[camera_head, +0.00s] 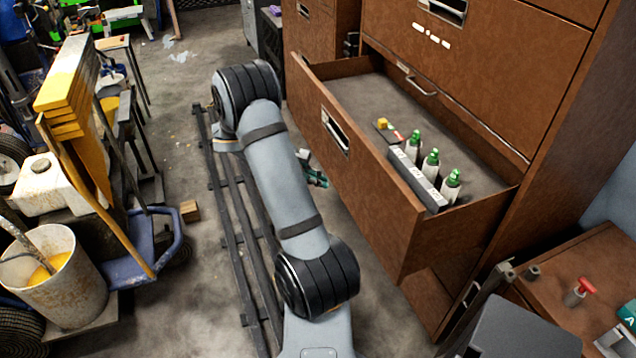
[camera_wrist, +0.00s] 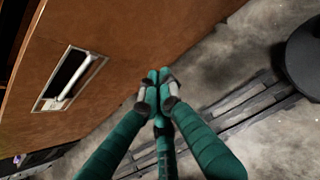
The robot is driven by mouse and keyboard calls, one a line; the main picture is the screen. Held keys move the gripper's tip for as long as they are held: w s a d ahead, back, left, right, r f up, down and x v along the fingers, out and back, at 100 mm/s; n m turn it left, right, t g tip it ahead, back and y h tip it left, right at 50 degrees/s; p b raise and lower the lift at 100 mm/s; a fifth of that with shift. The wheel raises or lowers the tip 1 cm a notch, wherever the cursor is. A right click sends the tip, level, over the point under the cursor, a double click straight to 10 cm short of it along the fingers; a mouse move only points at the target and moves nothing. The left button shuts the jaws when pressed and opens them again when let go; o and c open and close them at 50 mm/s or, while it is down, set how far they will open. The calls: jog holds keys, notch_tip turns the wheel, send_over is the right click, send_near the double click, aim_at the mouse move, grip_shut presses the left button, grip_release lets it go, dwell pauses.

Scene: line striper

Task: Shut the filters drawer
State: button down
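A wide brown cabinet drawer (camera_head: 362,167) stands pulled far out in the head view. I cannot read a name on it, so I cannot confirm it is the filters drawer. Its front has a recessed metal handle (camera_head: 335,133). In the wrist view, a brown front (camera_wrist: 130,40) with a metal pull handle (camera_wrist: 72,80) fills the upper left. My gripper (camera_wrist: 159,80) has its green fingers brought together at the tips, with nothing seen between them. It appears just below and right of that front; contact cannot be told.
Inside the drawer are several green-topped white bottles (camera_head: 431,163), a dark divider (camera_head: 418,182) and a small yellow item (camera_head: 382,123). A cart with a bucket (camera_head: 52,290) and yellow boards (camera_head: 68,80) stands left. A small wood block (camera_head: 190,211) lies on the floor.

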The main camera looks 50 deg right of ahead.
aim_at(358, 190)
jog(key=shift+s+d+f+p, duration=0.2)
jog(key=shift+s+d+f, duration=0.6)
jog(key=shift+d, duration=0.4)
jog(key=shift+s+d+f+p, duration=0.15)
jog(key=shift+s+d+f, duration=0.65)
jog(key=shift+d, duration=0.45)
jog(key=shift+s+d+f+p, duration=0.2)
jog(key=shift+s+d+f, duration=0.55)
jog(key=shift+d, duration=0.45)
